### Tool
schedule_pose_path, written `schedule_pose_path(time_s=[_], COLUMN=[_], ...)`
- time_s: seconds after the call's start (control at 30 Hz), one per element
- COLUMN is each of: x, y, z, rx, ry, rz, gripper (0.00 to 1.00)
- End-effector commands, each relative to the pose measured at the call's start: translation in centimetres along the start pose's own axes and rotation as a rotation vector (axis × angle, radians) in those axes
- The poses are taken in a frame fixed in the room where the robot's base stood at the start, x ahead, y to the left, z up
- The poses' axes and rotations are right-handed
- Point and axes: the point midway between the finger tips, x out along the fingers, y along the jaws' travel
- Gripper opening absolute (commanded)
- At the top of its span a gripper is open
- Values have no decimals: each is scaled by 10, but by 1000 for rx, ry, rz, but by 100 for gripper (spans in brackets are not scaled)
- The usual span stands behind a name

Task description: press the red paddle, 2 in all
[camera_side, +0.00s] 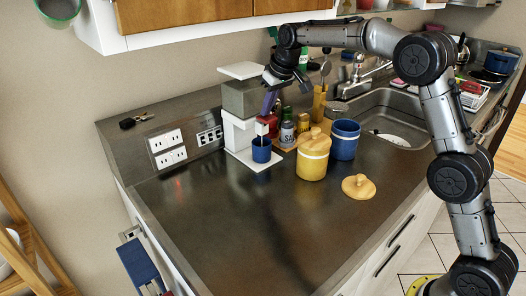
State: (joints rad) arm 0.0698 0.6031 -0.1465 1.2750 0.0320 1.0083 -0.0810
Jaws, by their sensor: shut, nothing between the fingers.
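A white and grey dispenser (238,101) stands on the dark counter near the back wall. A small red part, which looks like the paddle (262,128), shows on its front below the grey head. A blue cup (261,151) stands upright under it on the white base. My gripper (266,112) points down in front of the dispenser's head, its purple fingers shut and empty. The fingertips are close above the red paddle; I cannot tell whether they touch it.
Spice jars (287,130), a yellow canister (312,158) and a blue canister (344,139) stand close to the right of the dispenser. A yellow lid (358,187) lies on the counter. The front counter (230,225) is clear. A cabinet (205,32) hangs above.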

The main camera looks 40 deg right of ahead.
Motion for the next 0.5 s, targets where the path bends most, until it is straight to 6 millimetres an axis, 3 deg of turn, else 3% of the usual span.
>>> schedule_pose_path(time_s=[0.5], x=[11], y=[0], z=[5], rx=[0], ry=[-8], rz=[-1], gripper=[0])
